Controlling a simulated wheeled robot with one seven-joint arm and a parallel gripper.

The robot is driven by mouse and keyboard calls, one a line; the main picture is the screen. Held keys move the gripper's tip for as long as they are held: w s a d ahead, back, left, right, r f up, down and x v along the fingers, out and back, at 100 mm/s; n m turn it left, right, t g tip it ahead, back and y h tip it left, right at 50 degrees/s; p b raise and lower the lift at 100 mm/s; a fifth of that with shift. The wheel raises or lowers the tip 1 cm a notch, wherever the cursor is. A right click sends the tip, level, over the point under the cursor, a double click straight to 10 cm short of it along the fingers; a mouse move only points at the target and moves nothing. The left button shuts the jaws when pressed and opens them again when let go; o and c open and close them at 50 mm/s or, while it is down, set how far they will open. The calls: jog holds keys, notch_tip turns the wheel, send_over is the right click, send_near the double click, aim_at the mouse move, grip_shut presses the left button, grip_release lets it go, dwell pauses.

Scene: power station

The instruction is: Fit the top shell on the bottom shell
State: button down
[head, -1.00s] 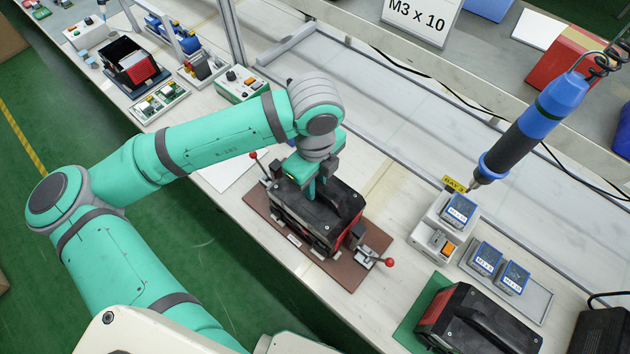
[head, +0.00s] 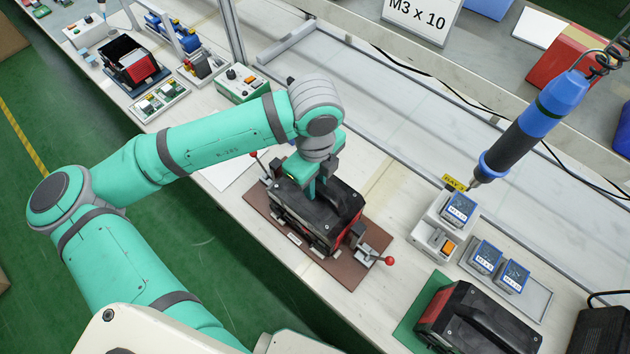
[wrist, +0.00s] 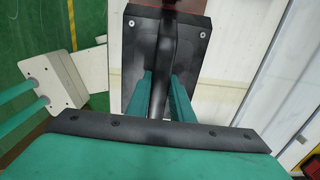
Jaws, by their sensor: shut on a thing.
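The black top shell (head: 335,208) sits on the red and black bottom shell (head: 318,240) on a brown fixture plate (head: 262,223) in the head view. My gripper (head: 312,187) is above the shell and shut on its raised handle bar. In the wrist view the two green fingers of my gripper (wrist: 160,98) stand on either side of the black bar of the top shell (wrist: 197,38). Whether a gap is left between the shells is too small to tell. The shell's far end is partly hidden by my gripper.
Red-knobbed toggle clamps stand at the fixture's left (head: 259,162) and right (head: 376,257). A blue screwdriver (head: 535,125) hangs at the right over a bit stand (head: 442,228). Another red and black housing (head: 478,322) lies on a green mat at the lower right.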

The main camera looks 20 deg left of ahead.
jog(key=shift+f, duration=0.45)
dwell(0.4)
jog(key=c, duration=1.1)
grip_release()
jog(key=shift+r, duration=3.4)
